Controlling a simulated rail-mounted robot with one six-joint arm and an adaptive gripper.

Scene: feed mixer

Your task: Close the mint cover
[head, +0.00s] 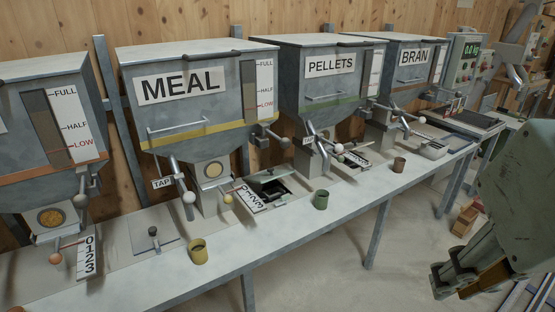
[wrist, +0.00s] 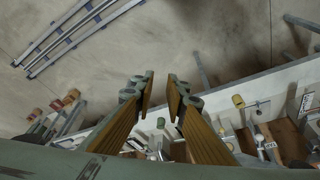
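No cover is clearly mint at this size, so I cannot tell for sure which one is meant. A pale grey-green cover plate (head: 266,178) with a small knob lies by a dark opening in the bench, between the MEAL and PELLETS hoppers. The opening shows black, so it is at least partly uncovered. My gripper (head: 458,288) hangs at the right, in front of the bench and well away from the covers. In the wrist view my gripper (wrist: 160,88) has its two fingers apart with nothing between them.
A flat grey cover (head: 150,232) with a dark knob lies on the bench (head: 235,255) at left. Yellow (head: 198,252), green (head: 321,200) and brown (head: 399,165) cups stand along the front edge. Tap levers and ball handles stick out below the hoppers. The floor in front is mostly clear.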

